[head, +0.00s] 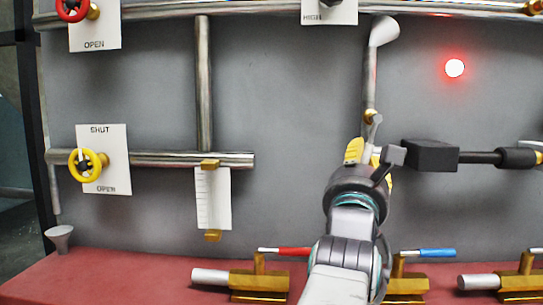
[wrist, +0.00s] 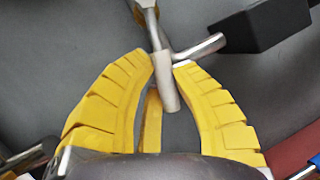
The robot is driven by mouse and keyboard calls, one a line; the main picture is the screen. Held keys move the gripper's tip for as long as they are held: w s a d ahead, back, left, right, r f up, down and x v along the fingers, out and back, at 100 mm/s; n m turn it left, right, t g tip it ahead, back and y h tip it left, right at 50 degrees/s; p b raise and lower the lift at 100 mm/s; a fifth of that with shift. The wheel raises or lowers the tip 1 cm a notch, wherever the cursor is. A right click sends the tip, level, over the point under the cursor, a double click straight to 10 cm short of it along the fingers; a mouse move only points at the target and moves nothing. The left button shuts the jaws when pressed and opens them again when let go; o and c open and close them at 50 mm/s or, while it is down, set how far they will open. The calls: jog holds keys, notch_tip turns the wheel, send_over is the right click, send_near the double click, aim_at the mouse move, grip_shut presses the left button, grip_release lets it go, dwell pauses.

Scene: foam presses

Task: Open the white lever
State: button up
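The white lever (head: 367,153) is a short off-white handle on a metal stem below the vertical pipe, right of centre in the head view. In the wrist view the white lever (wrist: 167,88) hangs down, slightly tilted, between my yellow fingers. My gripper (head: 371,154) is at the handle, and its body hides part of the area below. In the wrist view my gripper (wrist: 166,63) has its fingertips close against both sides of the handle, with no clear gap. A third yellow finger part shows behind the handle.
A black block (head: 430,156) on a dark rod stands just right of my gripper. Red (head: 287,252) and blue (head: 436,253) levers on brass valves sit below. A yellow handwheel (head: 84,165) and red handwheel (head: 73,8) are left. A red light (head: 454,68) glows upper right.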

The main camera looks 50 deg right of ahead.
jog(key=o, duration=0.6)
jog(key=shift+d+f, duration=0.1)
jog(key=shift+c, duration=0.2)
jog(key=shift+r, duration=5)
